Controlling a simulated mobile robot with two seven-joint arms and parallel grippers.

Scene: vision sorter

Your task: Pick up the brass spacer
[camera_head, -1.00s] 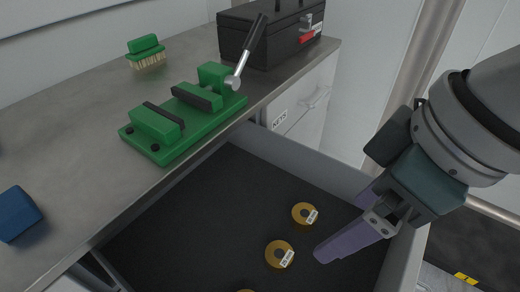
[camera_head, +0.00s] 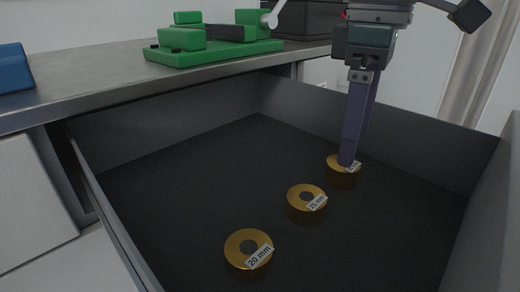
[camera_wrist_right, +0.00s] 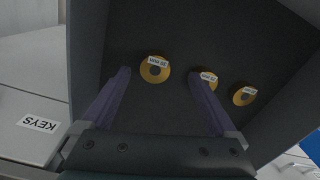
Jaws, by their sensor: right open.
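Three brass spacers, round rings with white labels, lie apart in a row in the open drawer. The nearest spacer (camera_head: 236,262) reads 20 mm, the middle spacer (camera_head: 295,208) 25 mm. The far spacer (camera_head: 338,179) is partly covered by a finger and its label is unclear. My right gripper (camera_head: 348,160) points down over the far spacer. In the right wrist view my right gripper (camera_wrist_right: 160,76) is open, with one spacer (camera_wrist_right: 162,78) showing between its purple fingers, ungripped. The other two spacers (camera_wrist_right: 211,86) (camera_wrist_right: 243,101) lie to the right there. My left gripper is out of view.
Grey walls of the drawer (camera_head: 410,125) surround the dark floor. The metal bench top (camera_head: 100,75) stands to the left, with a green vise (camera_head: 215,50), a blue block (camera_head: 14,68) and a black toolbox (camera_head: 300,24). The drawer's left floor is clear.

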